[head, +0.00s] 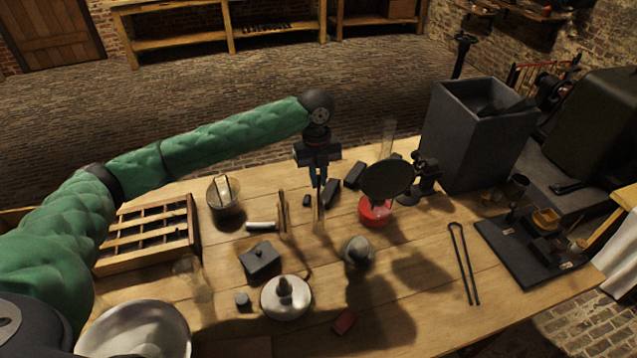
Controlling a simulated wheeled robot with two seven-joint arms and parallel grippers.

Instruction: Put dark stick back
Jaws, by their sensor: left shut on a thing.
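My left gripper (318,184) points down over the middle of the table, its narrow blue fingers close together. It is shut on a thin stick (317,206) that hangs upright below the fingers. The stick looks brownish, and its upper end is hidden between the fingers. My right gripper is not in view.
A wooden compartment tray (190,228) lies at the left.

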